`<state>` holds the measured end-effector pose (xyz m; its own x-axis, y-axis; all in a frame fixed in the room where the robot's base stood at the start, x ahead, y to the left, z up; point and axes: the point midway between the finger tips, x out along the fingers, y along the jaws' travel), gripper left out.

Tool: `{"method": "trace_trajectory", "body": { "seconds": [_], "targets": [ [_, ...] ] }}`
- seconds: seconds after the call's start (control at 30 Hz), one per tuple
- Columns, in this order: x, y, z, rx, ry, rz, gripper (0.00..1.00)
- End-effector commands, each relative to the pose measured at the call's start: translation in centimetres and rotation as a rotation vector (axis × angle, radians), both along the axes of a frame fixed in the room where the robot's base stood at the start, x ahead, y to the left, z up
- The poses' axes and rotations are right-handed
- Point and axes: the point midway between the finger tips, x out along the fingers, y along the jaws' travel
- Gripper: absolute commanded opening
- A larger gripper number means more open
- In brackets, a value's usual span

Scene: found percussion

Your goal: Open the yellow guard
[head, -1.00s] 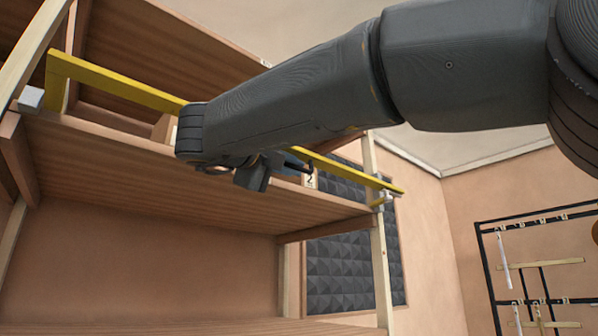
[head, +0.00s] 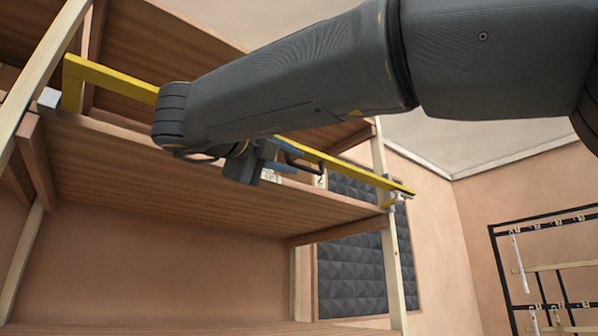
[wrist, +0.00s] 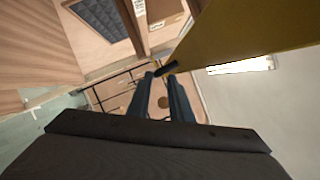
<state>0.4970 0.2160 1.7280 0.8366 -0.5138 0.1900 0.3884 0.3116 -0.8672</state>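The yellow guard (head: 340,164) is a long bar across the front of the upper shelf, bent down at its left end. Its right end rests by a small pale bracket (head: 397,198) on the right post. A black handle (head: 303,167) stands out from the bar. My gripper (head: 275,158) is in front of the bar, just left of the handle. In the wrist view its two fingers (wrist: 160,78) are apart, with the handle (wrist: 167,68) by their tips; I cannot tell whether they touch it. The guard (wrist: 250,35) fills the upper right there. My arm hides part of the bar.
The wooden shelf board (head: 200,175) runs just below the bar, close under my gripper. A dark foam panel (head: 350,260) is on the wall behind. A black rack with hanging pieces (head: 500,262) stands at the right. The space between shelf and rack looks clear.

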Motion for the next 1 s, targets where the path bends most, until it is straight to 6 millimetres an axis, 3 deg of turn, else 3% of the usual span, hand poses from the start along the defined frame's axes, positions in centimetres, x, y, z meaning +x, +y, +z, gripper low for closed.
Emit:
{"method": "trace_trajectory", "body": {
  "seconds": [0.2,0.63,1.0],
  "targets": [
    [-1.8,1.1,-0.3,0.001,-0.003,0.0,0.17],
    [-2.2,1.3,-0.3,0.0,-0.002,0.0,0.17],
    [-4.0,2.5,-0.9,0.0,0.0,0.001,0.17]
  ]
}}
